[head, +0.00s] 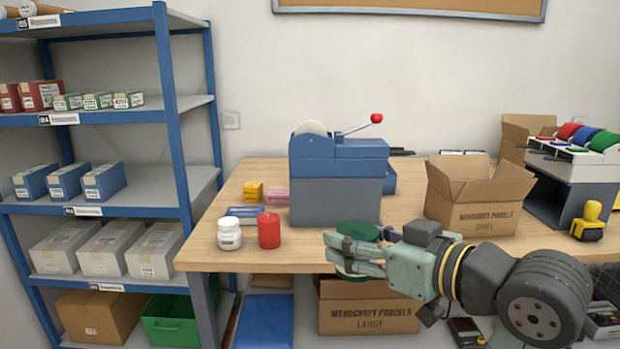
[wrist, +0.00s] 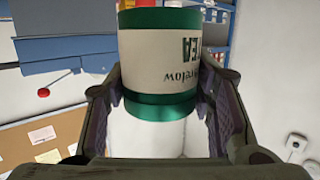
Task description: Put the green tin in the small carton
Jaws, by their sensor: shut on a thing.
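The green tin (head: 357,230) has a green lid and, in the wrist view, a cream label reading TEA (wrist: 168,55). My gripper (head: 352,254) is shut around its side, with a finger on each side of the tin in the wrist view. The tin is held at the table's front edge, and its middle is mostly hidden by the fingers in the head view. The small carton (head: 472,214) stands on the table behind and to the right of the tin, its flaps open. Its inside is mostly hidden.
A white jar (head: 229,234) and a red jar (head: 268,230) stand left of the tin. A blue-grey machine (head: 338,180) with a red-knobbed lever stands behind. A large carton (head: 365,313) is below the table edge.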

